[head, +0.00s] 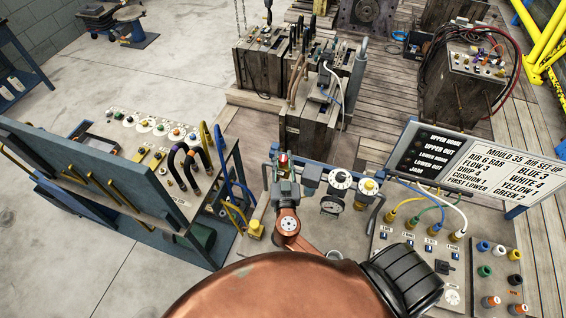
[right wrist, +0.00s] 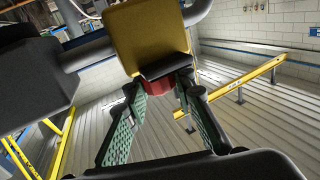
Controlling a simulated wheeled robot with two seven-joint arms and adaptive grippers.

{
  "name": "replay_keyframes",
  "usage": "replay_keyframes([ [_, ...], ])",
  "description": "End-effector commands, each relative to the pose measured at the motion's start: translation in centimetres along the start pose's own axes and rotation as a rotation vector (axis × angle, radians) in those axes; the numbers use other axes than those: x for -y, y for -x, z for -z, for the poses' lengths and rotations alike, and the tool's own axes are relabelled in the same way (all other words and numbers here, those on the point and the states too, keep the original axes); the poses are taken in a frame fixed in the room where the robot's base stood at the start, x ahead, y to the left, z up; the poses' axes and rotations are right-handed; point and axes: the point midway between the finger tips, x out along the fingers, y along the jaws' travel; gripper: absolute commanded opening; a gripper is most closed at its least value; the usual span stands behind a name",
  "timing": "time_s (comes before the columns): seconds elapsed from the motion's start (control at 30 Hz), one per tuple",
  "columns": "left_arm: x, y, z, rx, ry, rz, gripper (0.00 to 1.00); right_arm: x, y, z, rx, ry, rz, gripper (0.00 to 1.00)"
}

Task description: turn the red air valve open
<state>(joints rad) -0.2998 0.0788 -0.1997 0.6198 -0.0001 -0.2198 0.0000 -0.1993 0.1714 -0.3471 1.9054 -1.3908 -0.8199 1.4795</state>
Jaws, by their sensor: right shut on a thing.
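The red air valve (head: 283,157) is a small red part at the left end of the air-line row on the bench, in the middle of the head view. In the right wrist view, the red valve (right wrist: 158,72) sits under a yellow block (right wrist: 148,35). The green-padded fingers of my right gripper (right wrist: 160,84) are shut on it, one on each side. The valve is partly hidden, and I cannot tell how far it is turned. My left gripper is not in view.
Right of the valve are gauges (head: 332,205) and knobs, then a panel with coloured hoses (head: 425,215). A set-up sign (head: 480,165) stands behind it. A blue-framed rack (head: 110,190) is at left. Mould blocks (head: 308,130) stand behind on planks.

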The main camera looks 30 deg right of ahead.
Motion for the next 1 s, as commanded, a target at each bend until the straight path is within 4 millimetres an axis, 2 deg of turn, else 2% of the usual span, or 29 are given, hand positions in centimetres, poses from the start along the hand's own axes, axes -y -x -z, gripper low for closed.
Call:
replay_keyframes([
  [0.03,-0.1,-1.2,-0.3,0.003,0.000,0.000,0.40,-0.3,0.0,-0.5,0.000,0.001,0.035,0.00],
  [0.1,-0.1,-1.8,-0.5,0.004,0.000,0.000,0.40,-0.3,0.0,-0.4,0.001,0.001,0.091,0.00],
  [0.3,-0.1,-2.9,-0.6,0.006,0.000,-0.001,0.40,-0.2,0.0,-0.2,0.007,0.000,0.240,0.00],
  [0.63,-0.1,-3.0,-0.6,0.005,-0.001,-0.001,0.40,-0.1,-0.1,0.0,0.013,0.001,0.402,0.00],
  [1.0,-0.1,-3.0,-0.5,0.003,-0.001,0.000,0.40,-0.1,-0.1,0.0,0.015,-0.001,0.444,0.00],
])
